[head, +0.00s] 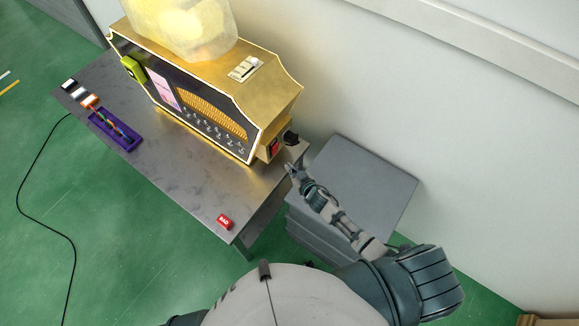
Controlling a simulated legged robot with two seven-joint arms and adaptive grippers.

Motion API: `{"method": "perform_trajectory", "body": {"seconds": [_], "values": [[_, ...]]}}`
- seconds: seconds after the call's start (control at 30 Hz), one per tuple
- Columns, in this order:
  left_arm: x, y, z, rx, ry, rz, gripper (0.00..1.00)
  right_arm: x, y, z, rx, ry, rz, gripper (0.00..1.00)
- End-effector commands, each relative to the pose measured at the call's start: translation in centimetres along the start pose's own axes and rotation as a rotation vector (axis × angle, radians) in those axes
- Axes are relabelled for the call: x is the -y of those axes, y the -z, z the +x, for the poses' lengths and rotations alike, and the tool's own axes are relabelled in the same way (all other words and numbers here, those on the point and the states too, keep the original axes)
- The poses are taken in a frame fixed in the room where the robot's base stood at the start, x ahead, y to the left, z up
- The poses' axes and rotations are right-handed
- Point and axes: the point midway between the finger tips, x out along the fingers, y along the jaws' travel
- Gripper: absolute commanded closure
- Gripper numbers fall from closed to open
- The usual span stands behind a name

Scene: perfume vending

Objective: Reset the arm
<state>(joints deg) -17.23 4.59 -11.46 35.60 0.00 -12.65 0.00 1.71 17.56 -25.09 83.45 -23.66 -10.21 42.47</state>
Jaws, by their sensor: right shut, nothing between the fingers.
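My right gripper (292,171) is shut and empty. It is at the right end of the metal table, just in front of and below the right side of the gold vending machine (205,85). Close by, on that side of the machine, are a red switch (274,147) and a black knob (291,138). I cannot tell whether the gripper touches anything there. My right arm reaches up from the lower right over a grey cabinet. My left gripper is not in view.
The metal table (190,170) carries a small red block (225,222) near its front right corner and a purple tray (116,131) at left. Small boxes (80,93) stand behind the tray. A grey cabinet (365,180) is beside the table. A black cable (47,215) lies on the green floor.

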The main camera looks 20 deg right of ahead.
Motion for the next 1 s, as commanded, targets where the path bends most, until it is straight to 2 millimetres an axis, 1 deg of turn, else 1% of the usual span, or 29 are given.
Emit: {"method": "perform_trajectory", "body": {"seconds": [0.37,0.47,0.57,0.67,0.7,0.8,1.0], "values": [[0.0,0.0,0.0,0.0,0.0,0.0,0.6,0.0,0.0,0.0,0.002,-0.002,0.001,1.0],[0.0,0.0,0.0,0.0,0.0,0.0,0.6,0.2,-0.2,-0.9,0.028,-0.031,0.011,1.0],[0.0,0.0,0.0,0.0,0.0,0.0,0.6,0.2,-0.8,-3.5,0.113,-0.106,0.033,1.0],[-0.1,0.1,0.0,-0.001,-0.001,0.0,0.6,0.3,-1.9,-8.2,0.266,-0.183,0.058,1.0],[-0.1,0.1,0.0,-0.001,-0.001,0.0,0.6,0.4,-2.4,-10.1,0.332,-0.201,0.064,1.0],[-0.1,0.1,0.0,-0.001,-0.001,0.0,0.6,0.7,-3.2,-14.4,0.472,-0.217,0.072,1.0],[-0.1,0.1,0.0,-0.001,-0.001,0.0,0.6,1.7,-4.0,-21.6,0.682,-0.19,0.072,1.0]]}}
